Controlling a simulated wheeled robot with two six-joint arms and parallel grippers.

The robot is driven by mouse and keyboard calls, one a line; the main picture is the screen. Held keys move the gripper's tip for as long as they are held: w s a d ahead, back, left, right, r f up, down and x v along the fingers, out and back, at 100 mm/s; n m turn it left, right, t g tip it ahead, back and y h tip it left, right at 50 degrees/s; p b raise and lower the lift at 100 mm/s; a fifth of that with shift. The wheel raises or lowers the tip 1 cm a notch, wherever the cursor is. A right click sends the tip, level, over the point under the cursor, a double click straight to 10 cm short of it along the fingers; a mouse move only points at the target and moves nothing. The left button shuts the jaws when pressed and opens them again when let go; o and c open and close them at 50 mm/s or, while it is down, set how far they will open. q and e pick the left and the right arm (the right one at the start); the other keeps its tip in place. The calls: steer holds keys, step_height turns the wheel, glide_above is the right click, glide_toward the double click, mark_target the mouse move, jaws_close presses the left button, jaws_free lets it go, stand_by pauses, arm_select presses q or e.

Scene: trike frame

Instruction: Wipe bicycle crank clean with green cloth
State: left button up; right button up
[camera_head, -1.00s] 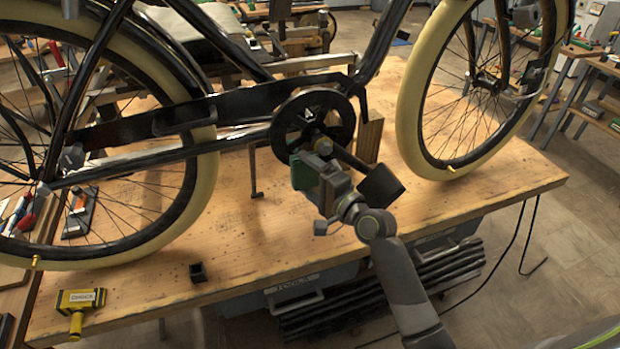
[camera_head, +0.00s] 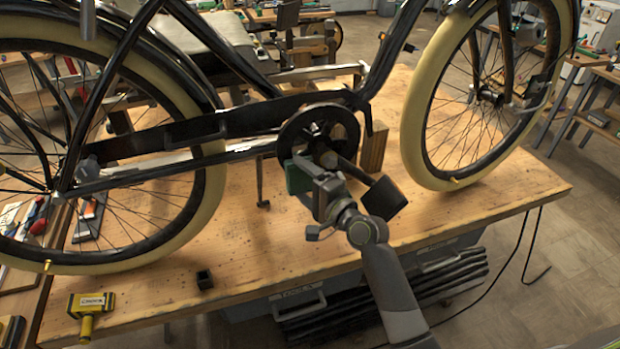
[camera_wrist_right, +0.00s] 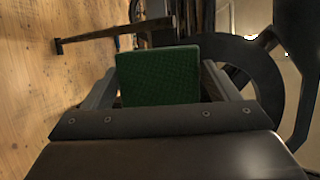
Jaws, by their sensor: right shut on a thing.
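The bicycle's black crank arm (camera_head: 357,172) slopes down right from the round chainring (camera_head: 318,110) to a black pedal (camera_head: 384,198). My right gripper (camera_head: 306,180) is in front of the lower chainring, left of the crank arm, and hides part of it. It is shut on the green cloth (camera_head: 297,177), which looks like a flat, square pad. In the right wrist view the cloth (camera_wrist_right: 160,76) sits between both fingers, with the dark chainring (camera_wrist_right: 262,85) behind and to the right. I cannot tell whether the cloth touches the crank. My left gripper is not in view.
The bicycle stands on a wooden workbench (camera_head: 240,265), with cream tyres (camera_head: 209,205) on both sides. A wooden block (camera_head: 373,148) stands behind the crank. The front middle is clear.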

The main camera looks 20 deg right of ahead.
mark_target(311, 185)
steer(key=shift+w+a+r+p, duration=0.1)
steer(key=shift+a+r+p, duration=1.2)
steer(key=shift+r+p, duration=0.1)
steer(key=shift+d+f+b, duration=0.85)
steer(key=shift+f+b, duration=0.1)
steer(key=shift+f, duration=0.2)
steer(key=shift+d+f, duration=0.3)
steer(key=shift+d, duration=0.2)
steer(key=shift+d+f+b, duration=0.55)
steer(key=shift+f+b, duration=0.15)
steer(key=shift+b, duration=0.2)
steer(key=shift+d+f+b, duration=0.35)
steer(key=shift+d+b, duration=0.05)
steer(key=shift+d, duration=0.25)
steer(key=shift+a, duration=0.1)
